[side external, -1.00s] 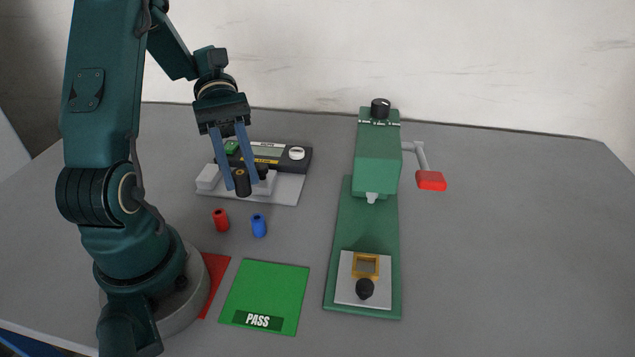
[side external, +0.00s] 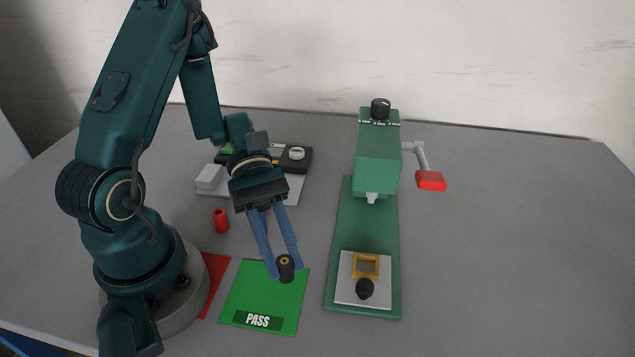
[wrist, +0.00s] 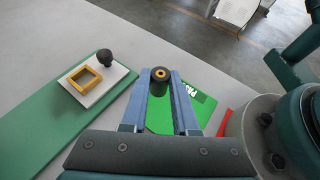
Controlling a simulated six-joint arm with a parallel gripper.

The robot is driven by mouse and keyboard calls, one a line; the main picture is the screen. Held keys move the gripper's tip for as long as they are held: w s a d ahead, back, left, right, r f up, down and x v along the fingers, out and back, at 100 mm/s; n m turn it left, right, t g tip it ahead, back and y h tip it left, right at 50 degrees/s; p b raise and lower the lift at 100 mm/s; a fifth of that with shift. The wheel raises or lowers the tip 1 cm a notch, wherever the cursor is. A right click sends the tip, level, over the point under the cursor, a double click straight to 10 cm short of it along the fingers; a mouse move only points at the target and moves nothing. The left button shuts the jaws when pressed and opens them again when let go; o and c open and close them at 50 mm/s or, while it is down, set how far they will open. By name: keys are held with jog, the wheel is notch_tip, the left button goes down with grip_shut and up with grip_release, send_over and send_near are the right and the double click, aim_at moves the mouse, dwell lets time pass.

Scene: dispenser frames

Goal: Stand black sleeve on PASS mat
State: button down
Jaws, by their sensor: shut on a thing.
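The black sleeve (side external: 286,268) is held upright between the blue fingers of my gripper (side external: 284,272). It has a tan ring around its top hole. In the side view it overlaps the upper right part of the green PASS mat (side external: 262,284). I cannot tell for sure whether its bottom touches the mat. In the wrist view the black sleeve (wrist: 160,82) sits between the fingertips (wrist: 160,90), with the green PASS mat (wrist: 196,98) behind and beside it.
A red mat (side external: 214,283) lies left of the PASS mat, near my base. A green press (side external: 377,160) stands to the right, and a tester (side external: 297,160) at the back.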

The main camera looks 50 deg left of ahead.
aim_at(283, 269)
jog(key=shift+f, duration=1.6)
jog(key=shift+f, duration=0.1)
jog(key=c, duration=0.7)
grip_release()
